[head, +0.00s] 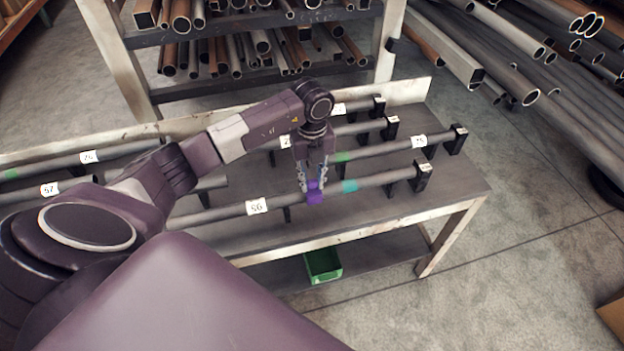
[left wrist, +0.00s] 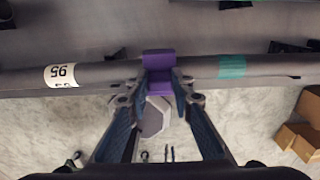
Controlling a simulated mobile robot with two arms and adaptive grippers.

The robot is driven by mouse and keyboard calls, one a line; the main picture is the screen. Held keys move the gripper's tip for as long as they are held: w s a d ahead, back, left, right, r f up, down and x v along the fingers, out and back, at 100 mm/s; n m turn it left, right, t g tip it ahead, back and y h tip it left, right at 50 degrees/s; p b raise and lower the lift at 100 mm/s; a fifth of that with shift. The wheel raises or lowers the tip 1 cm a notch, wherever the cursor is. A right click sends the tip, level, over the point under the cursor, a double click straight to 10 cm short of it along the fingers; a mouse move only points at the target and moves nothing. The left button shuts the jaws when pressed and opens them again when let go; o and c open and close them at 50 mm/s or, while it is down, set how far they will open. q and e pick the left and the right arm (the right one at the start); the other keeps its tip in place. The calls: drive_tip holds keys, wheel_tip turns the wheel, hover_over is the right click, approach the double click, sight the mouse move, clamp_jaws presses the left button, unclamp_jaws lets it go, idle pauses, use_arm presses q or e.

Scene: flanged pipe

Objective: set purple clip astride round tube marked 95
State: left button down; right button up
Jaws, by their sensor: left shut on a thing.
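The purple clip (head: 315,193) is at the round tube marked 95 (head: 225,211), between the white label and a teal band (head: 350,186). My left gripper (head: 314,188) is shut on the clip from above. In the left wrist view the clip (left wrist: 159,70) lies across the tube (left wrist: 115,73), between the fingertips. It overlaps the tube's full width there; whether it is fully seated cannot be told. The white label (left wrist: 61,75) is left of the clip, and the teal band (left wrist: 232,67) is right. My right gripper is not in view.
Other labelled tubes (head: 385,148) lie parallel behind on black supports (head: 455,140) on the workbench (head: 462,190). A green bin (head: 323,264) sits on the lower shelf. Pipe racks stand behind and to the right. Cardboard boxes (left wrist: 300,135) are at the right in the left wrist view.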

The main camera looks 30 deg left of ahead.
sight(312, 180)
use_arm(q)
drive_tip(key=shift+f, duration=0.2)
drive_tip(key=c, duration=1.6)
unclamp_jaws()
drive_tip(key=shift+r, duration=0.1)
wheel_tip(312, 180, up, 12)
drive_tip(key=shift+f, duration=0.1)
